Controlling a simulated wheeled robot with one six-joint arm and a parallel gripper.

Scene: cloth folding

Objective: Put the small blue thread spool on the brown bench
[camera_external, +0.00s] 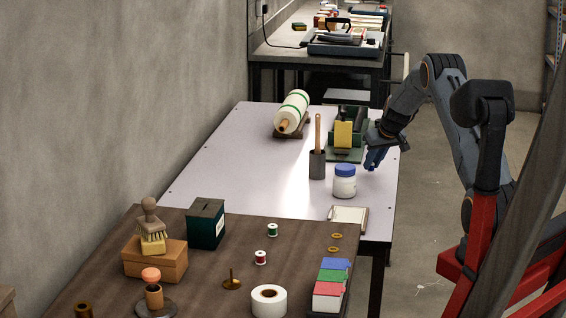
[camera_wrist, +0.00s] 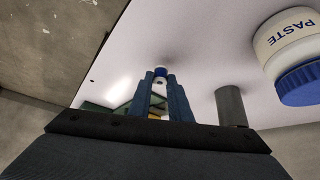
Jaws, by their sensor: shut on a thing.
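My gripper (camera_external: 373,163) hangs above the right edge of the pale table (camera_external: 225,165), behind and right of the blue-lidded jar. In the wrist view my gripper (camera_wrist: 160,80) is shut on the small blue thread spool (camera_wrist: 160,71), a tiny blue and white piece between the blue fingertips. The brown bench (camera_external: 205,275) stands in front of the pale table. A green spool (camera_external: 272,230) and a red spool (camera_external: 260,257) stand on it.
The paste jar (camera_external: 344,182) and a dark pot with a brush (camera_external: 317,165) stand near my gripper. A green rack (camera_external: 348,125) is behind. The bench holds a dark box (camera_external: 206,223), white tape roll (camera_external: 269,300) and colored boxes (camera_external: 331,285). Bare wood shows around the spools.

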